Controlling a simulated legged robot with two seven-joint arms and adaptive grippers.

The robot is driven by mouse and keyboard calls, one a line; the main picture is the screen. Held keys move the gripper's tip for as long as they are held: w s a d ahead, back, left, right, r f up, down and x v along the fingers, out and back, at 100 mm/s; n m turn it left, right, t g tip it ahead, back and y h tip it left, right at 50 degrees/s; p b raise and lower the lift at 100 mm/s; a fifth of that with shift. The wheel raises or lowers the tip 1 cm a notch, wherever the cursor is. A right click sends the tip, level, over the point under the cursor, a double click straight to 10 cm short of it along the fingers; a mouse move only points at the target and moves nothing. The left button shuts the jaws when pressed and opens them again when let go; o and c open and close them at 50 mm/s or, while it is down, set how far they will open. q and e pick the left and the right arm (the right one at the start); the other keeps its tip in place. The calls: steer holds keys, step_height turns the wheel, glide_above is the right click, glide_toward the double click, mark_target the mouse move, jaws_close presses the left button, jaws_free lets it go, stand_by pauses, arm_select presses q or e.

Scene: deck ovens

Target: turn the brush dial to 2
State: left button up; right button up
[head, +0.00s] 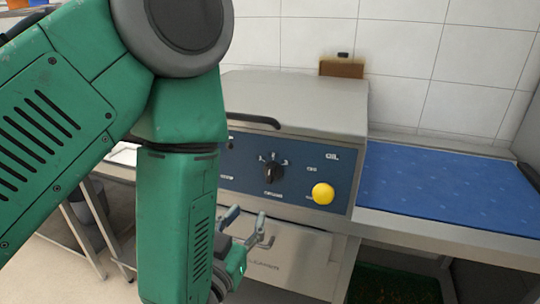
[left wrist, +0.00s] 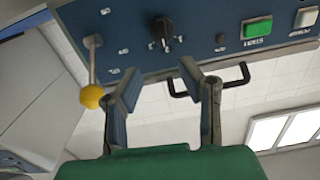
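The black dial (head: 273,172) sits on the blue front panel of a steel machine, with small marks around it. It also shows in the left wrist view (left wrist: 163,34), where the picture is upside down. I cannot read its setting or which label means brush. My left gripper (head: 249,212) is open and empty, below and in front of the panel, apart from the dial. In the left wrist view its two fingers (left wrist: 158,70) are spread, with the dial just beyond the gap between the tips. My right gripper is in neither view.
A lever with a yellow ball (head: 322,193) juts out right of the dial. A black handle (head: 252,120) is on the lid. The left wrist view shows a green start button (left wrist: 257,28) and a white power button (left wrist: 305,18). A blue-topped counter (head: 440,188) stands right.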

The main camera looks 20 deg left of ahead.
mark_target(269, 176)
arm_select(q)
steer(key=shift+m, duration=0.5)
steer(key=w+b, duration=0.3)
steer(key=w, duration=0.9)
steer(key=shift+w+r, duration=0.15)
steer(key=shift+w, duration=0.65)
